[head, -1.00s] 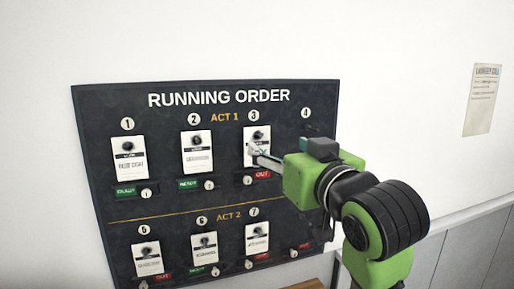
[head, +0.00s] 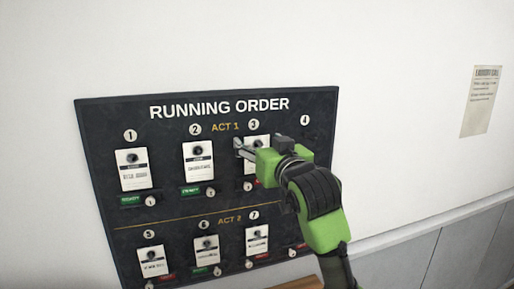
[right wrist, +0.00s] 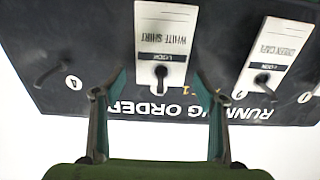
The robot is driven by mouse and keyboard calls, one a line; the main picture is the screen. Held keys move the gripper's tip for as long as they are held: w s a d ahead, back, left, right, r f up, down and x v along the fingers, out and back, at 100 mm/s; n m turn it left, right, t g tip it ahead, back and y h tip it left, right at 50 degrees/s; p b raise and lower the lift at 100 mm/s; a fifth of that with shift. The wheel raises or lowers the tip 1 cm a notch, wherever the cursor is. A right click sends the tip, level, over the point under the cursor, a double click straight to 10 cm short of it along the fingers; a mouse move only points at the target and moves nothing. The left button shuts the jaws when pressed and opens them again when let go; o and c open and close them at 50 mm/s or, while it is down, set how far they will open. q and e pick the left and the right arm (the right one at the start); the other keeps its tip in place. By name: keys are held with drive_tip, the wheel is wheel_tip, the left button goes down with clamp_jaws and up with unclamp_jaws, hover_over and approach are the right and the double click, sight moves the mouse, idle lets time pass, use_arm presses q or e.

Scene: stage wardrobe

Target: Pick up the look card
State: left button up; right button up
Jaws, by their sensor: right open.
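The look card under number 3 (head: 256,141) is white with a dark peg near its top, and my right gripper hides most of it in the head view. In the right wrist view the card (right wrist: 165,28) appears upside down and reads WHITE SHIRT. My right gripper (head: 240,147) is open at the card's upper part. In the wrist view its two fingers (right wrist: 160,78) stand on either side of the card's top end. I cannot tell whether they touch it. My left gripper is not in view.
The black RUNNING ORDER board (head: 110,220) hangs on a white wall. Cards hang under number 1 (head: 133,171), number 2 (head: 198,166) and in the lower row. The number 4 slot (head: 305,121) shows no card. A paper notice (head: 481,102) is at right.

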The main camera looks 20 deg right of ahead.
drive_tip(key=shift+w, duration=0.35)
drive_tip(key=shift+s, duration=0.1)
drive_tip(key=c, duration=0.9)
drive_tip(key=shift+r, duration=0.1)
drive_tip(key=shift+r, duration=0.25)
drive_tip(key=s+d+b, duration=0.1)
drive_tip(key=s+b, duration=2.1)
drive_tip(key=s, duration=2.3)
drive_tip(key=shift+d, duration=0.25)
